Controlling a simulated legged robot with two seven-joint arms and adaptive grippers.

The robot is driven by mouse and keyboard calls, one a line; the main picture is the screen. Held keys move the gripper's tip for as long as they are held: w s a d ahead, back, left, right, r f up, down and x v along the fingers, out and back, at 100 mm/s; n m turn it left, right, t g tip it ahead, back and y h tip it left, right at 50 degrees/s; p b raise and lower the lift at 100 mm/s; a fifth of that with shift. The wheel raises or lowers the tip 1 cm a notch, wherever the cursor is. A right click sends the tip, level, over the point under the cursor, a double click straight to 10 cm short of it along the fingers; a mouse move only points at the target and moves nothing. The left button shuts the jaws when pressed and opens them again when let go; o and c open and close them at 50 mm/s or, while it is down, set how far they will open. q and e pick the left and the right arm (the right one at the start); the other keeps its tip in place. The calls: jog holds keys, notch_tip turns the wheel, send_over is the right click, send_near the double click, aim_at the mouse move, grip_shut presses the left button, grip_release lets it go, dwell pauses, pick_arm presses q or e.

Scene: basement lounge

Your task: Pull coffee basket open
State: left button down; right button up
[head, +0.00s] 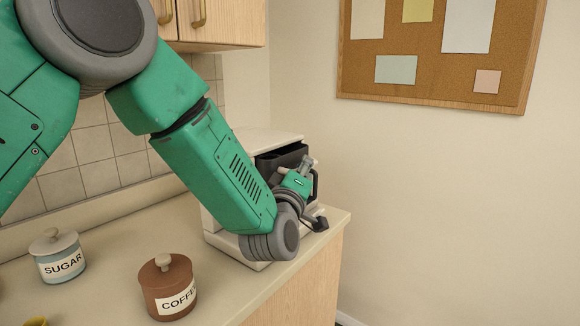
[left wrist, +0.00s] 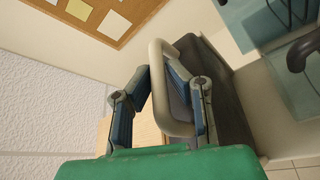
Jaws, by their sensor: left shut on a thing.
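The coffee basket (head: 282,159) is a dark box in the upper front of the white coffee machine (head: 268,138). Its pale loop handle (left wrist: 157,88) shows in the left wrist view, with the dark basket front (left wrist: 228,105) behind it. My left gripper (head: 312,190) is at the front of the machine. In the left wrist view its fingers (left wrist: 157,78) close on the handle from both sides, one finger inside the loop. My forearm hides much of the machine in the head view. My right gripper is not in view.
A brown coffee jar (head: 167,289) and a sugar jar (head: 57,256) stand on the counter (head: 225,292), left of the machine. The counter ends just right of the machine. A clear carafe (left wrist: 262,22) shows beside the basket. Cabinets (head: 232,22) hang above.

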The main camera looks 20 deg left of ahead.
pick_arm(q)
jog(key=s+d, duration=0.3)
jog(key=d, duration=0.5)
jog(key=shift+f+b, duration=0.15)
jog(key=shift+b, duration=0.25)
jog(key=c, duration=1.6)
grip_release()
jog(key=shift+w, duration=0.15)
jog(key=shift+o, duration=0.2)
jog(key=v, duration=1.2)
